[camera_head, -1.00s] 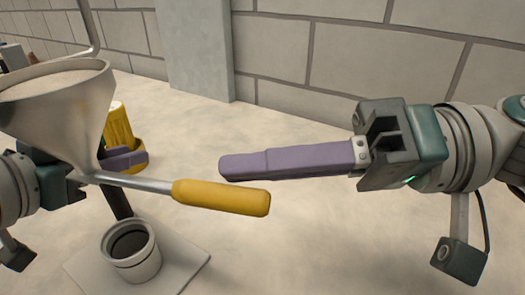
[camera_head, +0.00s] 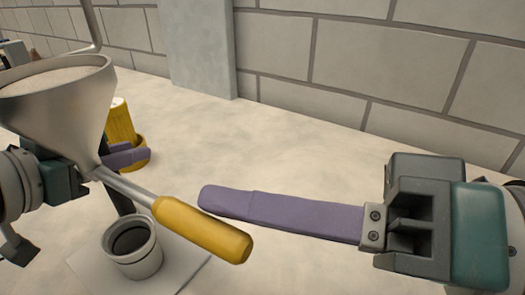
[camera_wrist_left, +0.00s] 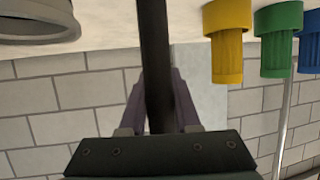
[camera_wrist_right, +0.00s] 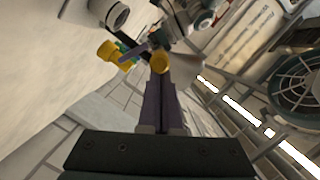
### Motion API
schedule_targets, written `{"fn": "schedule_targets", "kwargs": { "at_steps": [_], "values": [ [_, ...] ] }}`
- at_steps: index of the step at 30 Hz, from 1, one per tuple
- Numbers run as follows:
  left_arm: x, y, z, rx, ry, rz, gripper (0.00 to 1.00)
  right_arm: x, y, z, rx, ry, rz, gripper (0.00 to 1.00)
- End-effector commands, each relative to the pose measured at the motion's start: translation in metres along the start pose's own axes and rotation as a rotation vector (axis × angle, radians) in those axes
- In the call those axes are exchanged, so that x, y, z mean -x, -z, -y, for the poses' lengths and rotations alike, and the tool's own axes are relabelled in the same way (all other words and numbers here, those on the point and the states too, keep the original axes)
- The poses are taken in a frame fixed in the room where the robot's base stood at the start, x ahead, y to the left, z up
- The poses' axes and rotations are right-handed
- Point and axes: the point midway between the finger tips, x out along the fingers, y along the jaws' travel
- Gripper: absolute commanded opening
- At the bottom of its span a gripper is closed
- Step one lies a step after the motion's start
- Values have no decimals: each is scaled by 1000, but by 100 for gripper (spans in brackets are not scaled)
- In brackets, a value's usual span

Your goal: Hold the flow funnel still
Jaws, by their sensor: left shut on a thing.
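The flow funnel (camera_head: 62,105) is a grey metal cone filled with pale sand at the left of the head view. A metal lever with a yellow handle (camera_head: 203,230) runs from its neck toward the lower right. My left gripper (camera_head: 128,155) is behind the funnel's neck. In the left wrist view its purple fingers are shut around a dark upright post (camera_wrist_left: 156,60). My right gripper (camera_head: 205,198) is shut and empty, its fingertips close to the handle. I cannot tell whether they touch it. In the right wrist view its fingers (camera_wrist_right: 160,75) lie together.
Green (camera_wrist_left: 278,40) and blue ones show in the left wrist view. A block wall (camera_head: 340,60) bounds the back; the sandy surface mid-right is clear.

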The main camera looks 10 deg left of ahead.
Motion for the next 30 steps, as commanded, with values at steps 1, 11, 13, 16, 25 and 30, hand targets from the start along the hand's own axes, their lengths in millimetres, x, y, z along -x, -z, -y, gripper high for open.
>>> {"fn": "schedule_targets", "kwargs": {
  "at_steps": [1,11,13,16,25,30],
  "values": [
    [0,0,1,0,3,-2,0,0,-10,4,-11,-21,-28,0],
    [0,0,1,0,3,-1,0,-9,-41,27,-53,-172,-268,0],
    [0,0,1,0,3,-1,0,-11,-45,31,-61,-199,-310,0],
    [0,0,1,0,3,-1,0,-14,-51,35,-64,-224,-347,0],
    [0,0,1,0,2,-1,0,-20,-58,42,-60,-232,-361,0],
    [0,0,0,0,1,-1,0,-21,-59,43,-61,-232,-361,0]
  ]
}}
